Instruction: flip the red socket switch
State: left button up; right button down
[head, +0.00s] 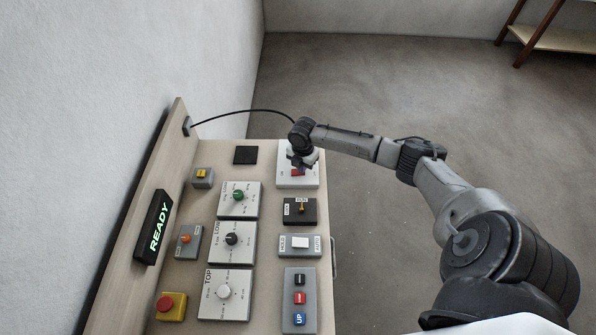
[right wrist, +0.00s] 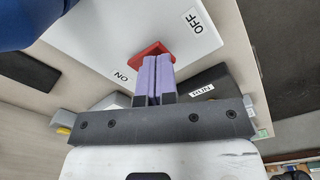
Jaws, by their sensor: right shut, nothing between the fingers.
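The red socket switch (right wrist: 152,50) sits in a white plate (right wrist: 105,35) with OFF printed to one side and ON to the other in the right wrist view. In the head view the red switch (head: 296,173) shows as a small patch on its white plate (head: 311,179) at the far right corner of the panel, partly hidden by my right gripper (head: 299,166). My right gripper's purple fingers (right wrist: 155,68) are shut together and empty, with tips at the red switch's edge. I cannot tell whether they touch it. My left gripper is not in view.
Dial plates (head: 240,207) are to the left. A raised back board holds a READY display (head: 153,227) and a black cable (head: 240,112) runs from it.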

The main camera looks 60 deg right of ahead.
jog(key=shift+f, duration=0.55)
jog(key=shift+r, duration=0.15)
notch_tip(320, 180, up, 4)
jog(key=p, duration=0.4)
notch_tip(320, 180, up, 3)
jog(key=p, duration=0.3)
dwell(0.4)
dwell(0.4)
